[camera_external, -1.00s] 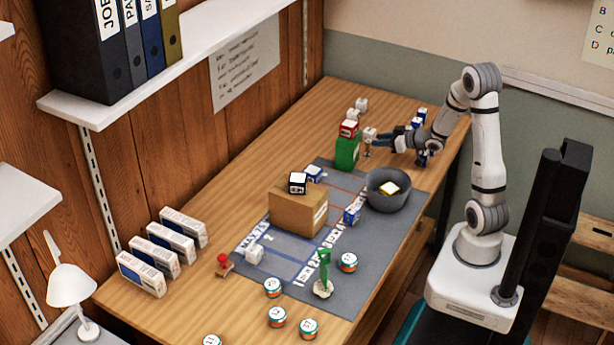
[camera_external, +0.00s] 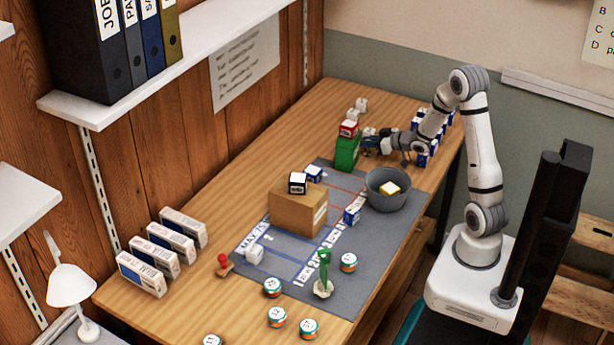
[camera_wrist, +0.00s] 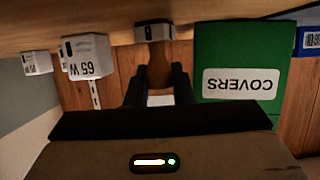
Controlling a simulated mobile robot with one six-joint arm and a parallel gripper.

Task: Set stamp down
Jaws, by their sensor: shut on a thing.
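My gripper (camera_wrist: 157,82) is shut on a stamp with a brown wooden handle (camera_wrist: 158,70) and a dark-edged base (camera_wrist: 154,32). The wrist view is upside down, so the base points down at the wooden table (camera_wrist: 90,15). The base is at or very close to the tabletop; I cannot tell if it touches. In the external view my gripper (camera_external: 368,146) is low over the far part of the table, just right of the green box, and the stamp is mostly hidden. A separate red-handled stamp (camera_external: 223,262) stands at the table's left front.
A grey bowl (camera_external: 388,196) is in front. Several blue-and-white boxes (camera_external: 427,145) stand to the right.

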